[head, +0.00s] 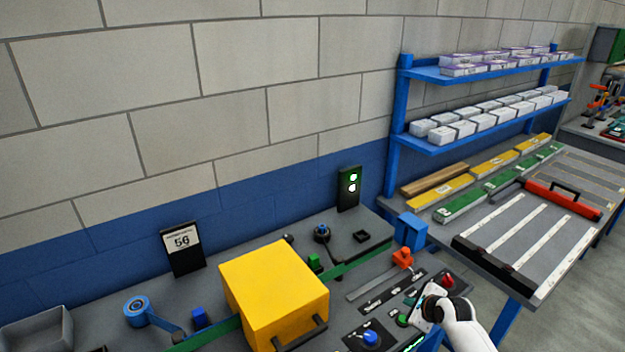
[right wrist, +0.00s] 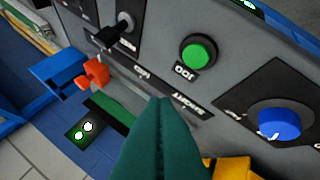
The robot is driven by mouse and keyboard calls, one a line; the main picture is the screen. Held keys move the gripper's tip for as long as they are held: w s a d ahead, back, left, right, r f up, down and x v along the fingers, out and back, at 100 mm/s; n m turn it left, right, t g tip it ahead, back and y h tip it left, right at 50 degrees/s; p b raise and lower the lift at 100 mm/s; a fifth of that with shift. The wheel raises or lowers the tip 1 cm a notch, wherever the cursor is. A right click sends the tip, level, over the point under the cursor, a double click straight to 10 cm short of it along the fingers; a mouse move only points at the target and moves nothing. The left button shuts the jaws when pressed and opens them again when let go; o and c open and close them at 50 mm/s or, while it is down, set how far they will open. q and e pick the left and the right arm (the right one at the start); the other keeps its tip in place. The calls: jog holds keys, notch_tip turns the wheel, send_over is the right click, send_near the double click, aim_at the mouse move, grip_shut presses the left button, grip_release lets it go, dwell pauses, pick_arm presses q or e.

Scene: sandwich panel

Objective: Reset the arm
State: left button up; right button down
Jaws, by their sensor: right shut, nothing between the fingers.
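My right gripper (head: 421,308) is over the right part of the grey control panel in the head view, on my white arm from the lower right. In the right wrist view its dark green fingers (right wrist: 162,102) are together, with nothing between them. A green button (right wrist: 198,52) and a blue knob (right wrist: 279,122) on the panel lie apart from the fingertips in the picture. The gripper partly covers the panel around the green button (head: 402,320) in the head view. My left gripper is not in view.
An orange slider handle (head: 402,257), a red button (head: 447,281) and a blue knob (head: 370,338) stand near the gripper. A yellow box (head: 272,292) straddles a green belt to the left. A two-light box (head: 349,188) glows green. Blue shelves (head: 480,75) stand behind.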

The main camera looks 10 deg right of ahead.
jog(key=s+a+f+n+g, duration=0.1)
jog(key=s+a+n+g, duration=0.1)
jog(key=s+a+n, duration=0.6)
jog(key=s+a+n+g, duration=0.2)
jog(key=s+a+n, duration=0.3)
jog(key=s+n, duration=0.4)
jog(key=s+a+r+n+g, duration=0.1)
jog(key=s+r+n, duration=0.25)
jog(key=s, duration=0.25)
jog(key=s+a+r+n, duration=0.2)
jog(key=s+n, duration=0.2)
jog(key=s, duration=0.2)
jog(key=s+a+r+n+g, duration=0.1)
jog(key=s+r+n, duration=0.2)
jog(key=s+n, duration=0.15)
notch_tip(320, 180, down, 32)
jog(key=s+f+g+b, duration=0.1)
jog(key=s+b, duration=0.1)
jog(key=b, duration=0.3)
jog(key=s+d+f+b, duration=0.1)
jog(key=s+f+b, duration=0.1)
jog(key=s+f, duration=0.6)
jog(key=s+d+f+g+b, duration=0.1)
jog(key=s+d+f+b, duration=0.1)
jog(key=s+f, duration=0.6)
notch_tip(320, 180, down, 4)
jog(key=shift+r+m+h+b, duration=0.1)
jog(key=shift+m+h+b, duration=0.2)
jog(key=shift+b, duration=0.1)
